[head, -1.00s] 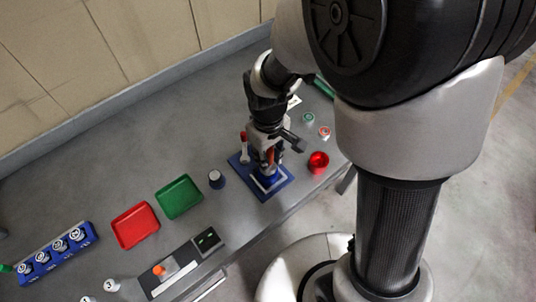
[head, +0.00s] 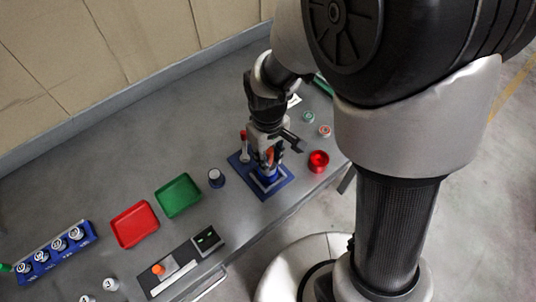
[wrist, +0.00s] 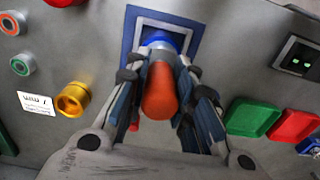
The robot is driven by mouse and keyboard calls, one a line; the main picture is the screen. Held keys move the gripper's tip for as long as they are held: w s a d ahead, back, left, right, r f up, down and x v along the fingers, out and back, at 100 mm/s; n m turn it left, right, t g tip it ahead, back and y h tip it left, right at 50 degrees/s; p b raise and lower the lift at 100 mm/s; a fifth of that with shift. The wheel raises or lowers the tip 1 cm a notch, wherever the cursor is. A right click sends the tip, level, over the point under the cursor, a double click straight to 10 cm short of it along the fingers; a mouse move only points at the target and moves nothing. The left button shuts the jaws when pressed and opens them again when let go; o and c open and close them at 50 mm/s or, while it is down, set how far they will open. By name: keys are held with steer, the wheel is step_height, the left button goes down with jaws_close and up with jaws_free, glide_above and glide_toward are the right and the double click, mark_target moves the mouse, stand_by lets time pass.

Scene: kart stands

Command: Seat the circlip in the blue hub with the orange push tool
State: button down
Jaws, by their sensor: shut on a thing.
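My gripper (wrist: 160,95) is shut on the orange push tool (wrist: 160,92), whose round end faces the wrist camera. In the head view, my gripper (head: 267,163) is over the blue base plate (head: 286,184). The blue hub (wrist: 164,38) shows just beyond the tool in the wrist view, inside a pale square frame on the plate. The tool lines up with the hub, but its far end is hidden, so I cannot tell whether they touch. The circlip cannot be made out.
A red-topped upright piece (head: 243,137) stands at the plate's left corner. Green (head: 178,196) and red (head: 134,224) trays lie left, beyond a dark cylinder (head: 216,178).

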stand_by(0.5)
steer(key=shift+r+p, duration=2.95)
steer(key=shift+r, duration=0.55)
